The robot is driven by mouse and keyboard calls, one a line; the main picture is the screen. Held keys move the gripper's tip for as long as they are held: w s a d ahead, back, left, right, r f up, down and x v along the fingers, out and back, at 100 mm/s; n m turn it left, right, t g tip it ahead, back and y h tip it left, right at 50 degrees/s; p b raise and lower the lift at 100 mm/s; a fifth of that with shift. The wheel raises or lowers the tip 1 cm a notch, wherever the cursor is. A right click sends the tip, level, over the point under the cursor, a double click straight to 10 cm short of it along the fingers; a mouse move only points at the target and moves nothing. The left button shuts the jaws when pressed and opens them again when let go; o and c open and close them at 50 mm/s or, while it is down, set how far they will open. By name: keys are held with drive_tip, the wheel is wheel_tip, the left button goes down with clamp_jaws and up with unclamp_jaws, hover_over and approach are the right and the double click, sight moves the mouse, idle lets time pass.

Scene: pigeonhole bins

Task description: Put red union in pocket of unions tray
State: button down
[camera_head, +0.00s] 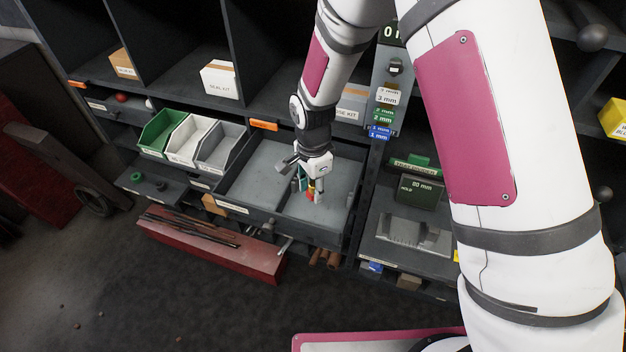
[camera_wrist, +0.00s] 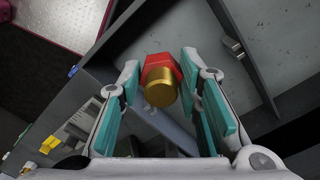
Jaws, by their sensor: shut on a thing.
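The red union (camera_wrist: 164,67) has a red hex body and a brass round end, and shows between the fingertips in the wrist view. My gripper (camera_wrist: 160,72) is shut on it, with a teal-padded finger on either side. In the head view my gripper (camera_head: 308,184) hangs over a grey open drawer tray (camera_head: 258,181), above its right part. The union (camera_head: 312,188) is small there and partly hidden by the fingers. I cannot tell which tray is the unions tray, and no pocket shows clearly.
Green, white and grey bins (camera_head: 187,140) stand left of the drawer. A grey metal part (camera_wrist: 235,46) is near the right finger in the wrist view. A red box with rods (camera_head: 215,245) lies below.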

sight(313, 217)
idle(0.3)
drive_tip(key=shift+f+b, duration=0.95)
drive_tip(key=shift+f, duration=3.55)
drive_tip(key=shift+f, duration=0.5)
drive_tip(key=c, duration=1.1)
unclamp_jaws()
drive_tip(key=shift+r+p, duration=1.75)
drive_tip(key=shift+r, duration=3.3)
